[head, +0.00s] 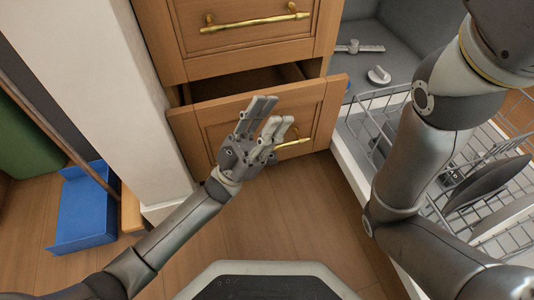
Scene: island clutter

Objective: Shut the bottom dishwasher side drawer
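The bottom drawer (212,123) has a wooden front with a brass handle (296,143), and it stands pulled out, with a dark gap behind its front. My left gripper (270,112) is in front of the drawer front, over its middle and the left end of the handle. Its fingers point up and look spread apart, with nothing seen between them. I cannot tell whether it touches the drawer. My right arm (430,160) crosses the right side, and its gripper is out of view.
An upper drawer (240,42) with a brass handle sits above. At right, the open dishwasher has a wire rack (370,125) pulled out, holding plates (475,185). A white wall end (100,70) stands left, with a blue bin (82,215) beyond. Wooden floor (270,225) is clear in front.

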